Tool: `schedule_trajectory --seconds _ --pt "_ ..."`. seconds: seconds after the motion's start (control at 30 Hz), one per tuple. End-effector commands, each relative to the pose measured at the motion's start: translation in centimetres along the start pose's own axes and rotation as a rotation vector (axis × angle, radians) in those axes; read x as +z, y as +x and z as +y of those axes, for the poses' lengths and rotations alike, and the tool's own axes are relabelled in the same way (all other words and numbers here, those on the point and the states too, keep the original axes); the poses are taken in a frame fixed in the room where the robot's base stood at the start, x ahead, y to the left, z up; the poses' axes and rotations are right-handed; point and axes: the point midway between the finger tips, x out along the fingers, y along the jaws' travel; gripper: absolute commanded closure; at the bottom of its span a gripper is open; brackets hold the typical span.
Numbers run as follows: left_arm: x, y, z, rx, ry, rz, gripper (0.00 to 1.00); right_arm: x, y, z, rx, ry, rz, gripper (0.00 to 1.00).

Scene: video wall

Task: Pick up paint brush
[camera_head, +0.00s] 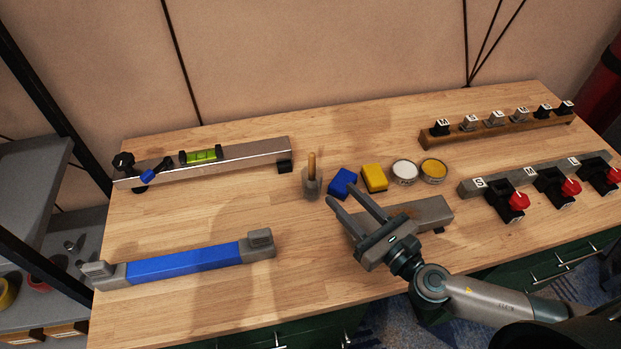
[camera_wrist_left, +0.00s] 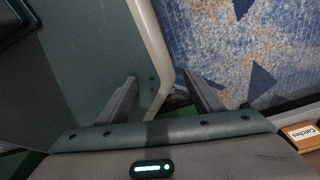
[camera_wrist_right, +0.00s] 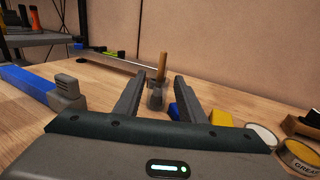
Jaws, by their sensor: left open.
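The paint brush (camera_head: 312,165) stands in a small grey holder (camera_head: 311,187) near the middle of the workbench, with its wooden handle pointing up.
Blue (camera_head: 341,183) and yellow (camera_head: 374,178) blocks and two round tins (camera_head: 404,171) stand right of the holder. A spirit level (camera_head: 230,160) lies at the back left, a blue-handled bar (camera_head: 185,264) at the front left.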

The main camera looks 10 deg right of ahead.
Motion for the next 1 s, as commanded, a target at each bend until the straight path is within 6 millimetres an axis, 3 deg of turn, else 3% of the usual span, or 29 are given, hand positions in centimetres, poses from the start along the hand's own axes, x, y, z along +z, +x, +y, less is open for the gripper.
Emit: schedule_trajectory --seconds 0.27,0.43,0.8,1.0 --pt "0.6 -0.5 -0.1 -0.001 0.000 -0.016 0.40 0.1 1.1 -0.1 -0.002 0.002 -0.001 0.64" --pt "1.7 -1.4 -0.2 -0.002 -0.001 -0.043 0.40 0.4 3.4 -0.1 -0.002 0.003 -0.002 0.64" --pt "1.1 -3.4 -0.3 -0.002 -0.001 -0.036 0.40 0.3 9.9 -0.1 -0.003 0.003 -0.002 0.64" --pt "1.0 -3.8 -0.3 -0.002 -0.001 -0.035 0.40 0.0 11.9 -0.1 -0.003 0.003 0.000 0.64"
